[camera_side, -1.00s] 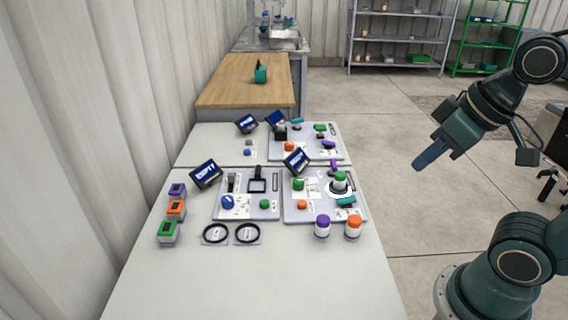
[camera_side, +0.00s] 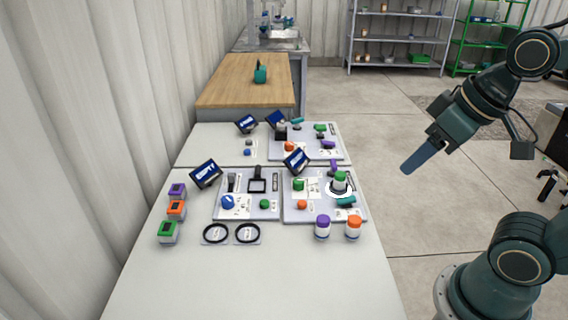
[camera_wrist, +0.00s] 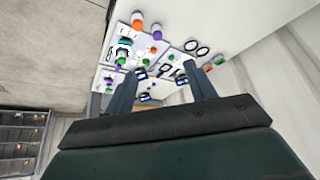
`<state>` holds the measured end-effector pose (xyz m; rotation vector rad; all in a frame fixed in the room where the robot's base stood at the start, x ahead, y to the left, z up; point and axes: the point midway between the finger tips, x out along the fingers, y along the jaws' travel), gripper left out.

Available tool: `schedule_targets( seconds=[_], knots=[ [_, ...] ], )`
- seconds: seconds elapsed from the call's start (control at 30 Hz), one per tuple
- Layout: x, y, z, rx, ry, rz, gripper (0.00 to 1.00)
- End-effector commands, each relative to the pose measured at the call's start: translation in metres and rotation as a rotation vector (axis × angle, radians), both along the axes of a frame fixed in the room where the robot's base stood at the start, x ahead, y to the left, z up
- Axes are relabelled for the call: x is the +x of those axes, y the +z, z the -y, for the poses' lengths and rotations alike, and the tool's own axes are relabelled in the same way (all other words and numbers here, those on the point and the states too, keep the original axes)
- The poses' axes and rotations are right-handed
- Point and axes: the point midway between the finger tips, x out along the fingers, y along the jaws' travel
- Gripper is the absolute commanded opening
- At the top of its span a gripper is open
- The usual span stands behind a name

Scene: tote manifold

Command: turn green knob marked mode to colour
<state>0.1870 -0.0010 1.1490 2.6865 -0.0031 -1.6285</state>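Several green parts sit on the panels; their labels are too small to read, so I cannot tell which is marked mode. A green knob (camera_side: 299,184) is on the front right panel (camera_side: 296,214), near a white label sheet. A round green part (camera_side: 264,204) is on the front left panel (camera_side: 247,214). Another green part (camera_side: 320,128) is on the back panel. My gripper (camera_side: 411,164) hangs in the air right of the table, touching nothing. In the wrist view its two fingers (camera_wrist: 160,84) are well apart with nothing between them.
A green-capped jar (camera_side: 340,178) stands on the front right panel. A purple-capped jar (camera_side: 322,227) and an orange-capped jar (camera_side: 353,228) stand at the front. Small tilted screens (camera_side: 206,174) rise behind the panels. The table's near part (camera_side: 250,285) is clear.

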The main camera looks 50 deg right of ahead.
Motion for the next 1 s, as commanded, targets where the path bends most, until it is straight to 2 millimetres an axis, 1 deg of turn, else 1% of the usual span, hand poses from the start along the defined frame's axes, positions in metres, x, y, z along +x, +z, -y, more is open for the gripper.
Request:
schedule_targets(
  seconds=[0.17,0.27,0.53,0.77,1.0],
  knots=[
    [0.021,0.009,0.002,-0.002,-0.005,-0.032,0.56],
    [0.038,0.015,0.005,-0.003,-0.009,-0.055,0.56],
    [0.092,0.024,0.014,-0.003,-0.019,-0.121,0.56],
    [0.140,0.022,0.024,-0.002,-0.026,-0.176,0.56],
    [0.190,0.009,0.038,0.002,-0.034,-0.236,0.56]
  ],
)
